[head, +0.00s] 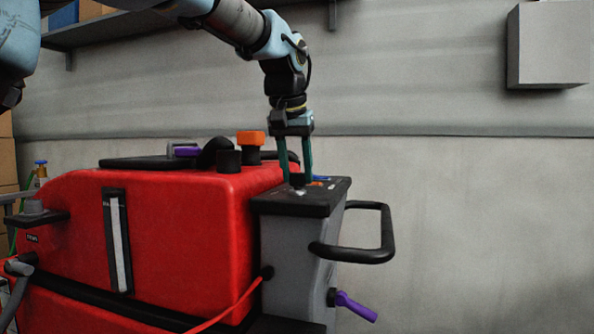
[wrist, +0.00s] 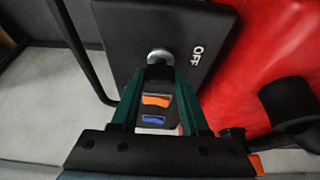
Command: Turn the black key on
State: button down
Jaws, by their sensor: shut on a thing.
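The black key (wrist: 159,73) stands in a round silver lock (wrist: 159,56) on the dark top panel (wrist: 118,50) of the scrubber's grey console. In the head view, my gripper (head: 298,178) reaches down to the console top (head: 268,203). The key shows there as a small dark shape between the fingertips. Its exact angle is hard to tell.
An orange switch (wrist: 156,101) and a blue switch (wrist: 154,119) sit close to the key. A black handle (head: 388,230) loops out from the console's right side, with a purple lever (head: 356,307) below. The red tank (head: 180,230) fills the left. A grey wall stands behind.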

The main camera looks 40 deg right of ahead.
dwell(0.3)
jog(key=m+p, duration=0.1)
jog(key=m+g+p, duration=0.1)
jog(key=shift+w+r+m+h, duration=0.2)
jog(key=shift+m+h, duration=0.1)
jog(key=shift+m, duration=0.1)
jog(key=m+g+p, duration=0.1)
jog(key=m+p, duration=0.1)
jog(key=m, duration=0.1)
jog(key=shift+m+g, duration=0.3)
jog(key=shift+m, duration=0.1)
jog(key=m+g+p, duration=0.1)
jog(key=m, duration=0.1)
jog(key=m+g+p, duration=0.1)
jog(key=m+p, duration=0.1)
jog(key=m, duration=0.1)
jog(key=shift+w+f+p, duration=0.1)
jog(key=shift+p, duration=0.2)
jog(key=shift+m, duration=0.3)
jog(key=shift+c, duration=2)
grip_release()
jog(key=shift+f, duration=0.1)
jog(key=v, duration=1)
jog(key=shift+r, duration=0.45)
